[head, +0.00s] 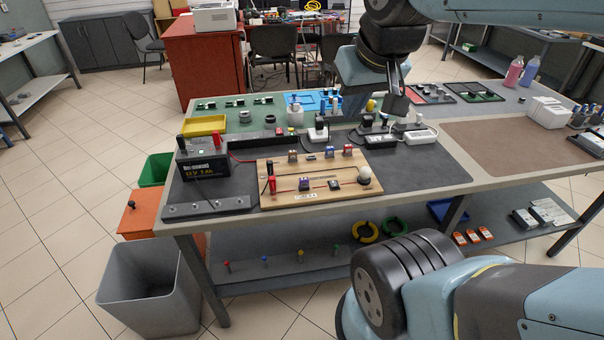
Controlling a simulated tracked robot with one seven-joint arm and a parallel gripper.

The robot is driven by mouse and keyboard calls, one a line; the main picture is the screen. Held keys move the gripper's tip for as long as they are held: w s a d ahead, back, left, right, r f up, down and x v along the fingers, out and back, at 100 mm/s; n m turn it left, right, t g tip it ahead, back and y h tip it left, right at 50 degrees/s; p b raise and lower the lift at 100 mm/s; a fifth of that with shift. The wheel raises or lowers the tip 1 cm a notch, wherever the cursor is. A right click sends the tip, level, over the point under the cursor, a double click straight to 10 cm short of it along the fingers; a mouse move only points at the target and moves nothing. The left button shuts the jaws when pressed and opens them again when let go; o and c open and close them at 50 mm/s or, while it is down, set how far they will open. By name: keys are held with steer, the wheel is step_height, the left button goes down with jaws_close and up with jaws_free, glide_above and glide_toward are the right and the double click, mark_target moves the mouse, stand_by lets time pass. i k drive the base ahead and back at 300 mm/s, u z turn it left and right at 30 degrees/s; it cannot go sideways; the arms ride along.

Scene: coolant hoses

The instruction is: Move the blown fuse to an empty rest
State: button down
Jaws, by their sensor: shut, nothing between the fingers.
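My gripper (396,98) points down over the back of the near table, right of the wooden board. It is shut and empty; its dark fingers are small in this view. I cannot tell which part is the blown fuse. A dark strip (208,207) with several bright round spots lies at the table's front left; I cannot tell whether it holds the rests.
A black battery (203,163) stands left of the board. White plugs and a power strip (381,141) lie close below my gripper. A yellow tray (204,126) is at the back left. The brown mat (530,150) at right is mostly clear. A grey bin (150,290) stands on the floor.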

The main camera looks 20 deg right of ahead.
mark_target(303, 182)
steer(key=z, duration=0.1)
steer(key=i, duration=0.15)
steer(key=z, duration=2.2)
steer(key=k, duration=0.4)
steer(key=u, duration=1)
